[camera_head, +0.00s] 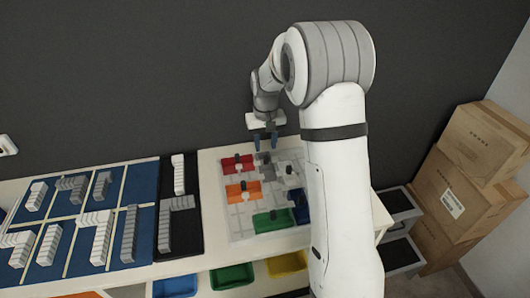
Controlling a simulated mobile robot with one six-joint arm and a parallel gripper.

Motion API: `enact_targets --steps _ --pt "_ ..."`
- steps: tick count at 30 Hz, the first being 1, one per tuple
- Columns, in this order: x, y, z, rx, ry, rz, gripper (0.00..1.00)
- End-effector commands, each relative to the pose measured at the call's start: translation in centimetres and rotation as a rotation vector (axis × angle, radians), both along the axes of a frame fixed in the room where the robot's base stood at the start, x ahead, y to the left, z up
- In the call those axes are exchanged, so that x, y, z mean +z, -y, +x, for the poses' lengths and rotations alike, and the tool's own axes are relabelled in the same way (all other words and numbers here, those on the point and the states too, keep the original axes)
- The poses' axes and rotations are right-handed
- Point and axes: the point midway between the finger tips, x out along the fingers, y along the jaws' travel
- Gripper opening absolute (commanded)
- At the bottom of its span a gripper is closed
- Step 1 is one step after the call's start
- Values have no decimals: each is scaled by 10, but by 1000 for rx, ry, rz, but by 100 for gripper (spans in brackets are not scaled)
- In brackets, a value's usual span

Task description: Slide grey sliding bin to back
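A light board with a grid (240,229) lies on the white table and carries small coloured sliding bins with dark knobs. A grey bin (291,181) appears at the board's right side, partly hidden by my arm. My gripper (265,143) points down above the board's back edge, to the left of and behind the grey bin. Its two blue fingertips are apart with nothing seen between them. It appears clear of the bins.
Red (239,163), orange (243,191), green (273,221) and blue (299,206) bins share the board. Blue trays (45,262) with grey blocks fill the table's left. Coloured bins (232,276) sit below. Cartons (455,195) are stacked at right. A dark wall stands behind.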

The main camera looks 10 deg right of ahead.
Motion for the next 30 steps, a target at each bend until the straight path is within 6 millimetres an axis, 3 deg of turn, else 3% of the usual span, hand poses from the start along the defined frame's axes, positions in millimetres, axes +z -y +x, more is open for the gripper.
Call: enact_targets --steps 3,8,23,26,30 --pt "18 0 1 0 4 0 36" --pt "31 0 0 0 3 0 36" --pt "35 0 -2 0 3 0 36" --pt "44 1 -10 -1 13 1 36" --pt "69 4 -37 -6 43 1 36"
